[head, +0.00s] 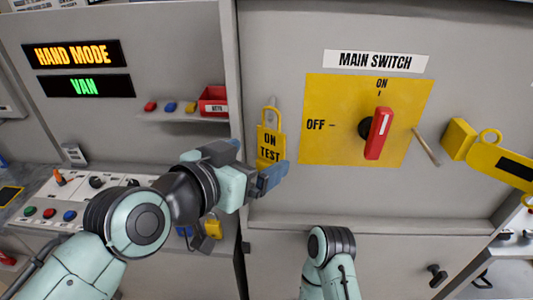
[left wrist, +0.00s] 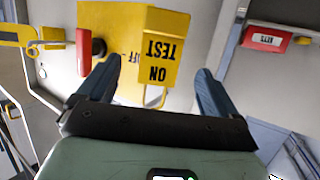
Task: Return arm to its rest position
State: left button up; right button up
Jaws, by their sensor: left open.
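My left gripper (head: 254,166) is open in front of the grey cabinet, just below and left of the main switch panel. Its two blue-grey fingers stand apart in the left wrist view (left wrist: 154,88), with nothing gripped between them. A yellow tag reading "ON TEST" (head: 270,140) hangs by its loop at a grey hook on the cabinet. The gripper overlaps the tag's lower edge in the head view; in the left wrist view the tag (left wrist: 165,50) shows upside down beyond the fingers. I cannot tell whether they touch. My right arm's gripper is out of view.
The red main switch handle (head: 378,133) stands near upright on its yellow plate (head: 317,91). A yellow padlock-like piece (head: 459,139) is to its right. A red bin (head: 214,101) sits on a shelf at left, above a control panel with buttons (head: 49,213).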

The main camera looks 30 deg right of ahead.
pick_arm(q)
jog(key=v, duration=0.7)
jog(key=w+f+n+y, duration=0.2)
jog(key=w+f, duration=0.3)
jog(key=f, duration=0.6)
jog(key=w+f+n+y, duration=0.2)
jog(key=w+f, duration=0.3)
jog(key=f, duration=0.5)
jog(key=w+a+f+n+g+y, duration=0.15)
jog(key=a+f, duration=0.25)
jog(key=f, duration=0.8)
jog(key=a+f+n+y, duration=0.2)
jog(key=a+f, duration=0.2)
jog(key=f, duration=0.7)
jog(key=s+a+f+n+g+y, duration=0.15)
jog(key=s+a+f, duration=0.35)
jog(key=f, duration=0.5)
jog(key=s+a+f+n+g, duration=0.25)
jog(key=s+a+f, duration=0.25)
jog(key=f, duration=0.5)
jog(key=s+a+f+n+g, duration=0.1)
jog(key=s+f, duration=0.3)
jog(key=s, duration=0.5)
jog(key=s+a+f+n+g, duration=0.1)
jog(key=s+a+f+n, duration=0.2)
jog(key=s, duration=0.6)
notch_tip(320, 180, down, 2)
jog(key=shift+s+a+f+n+b, duration=0.25)
jog(key=shift+n+b, duration=0.1)
jog(key=shift+n, duration=0.1)
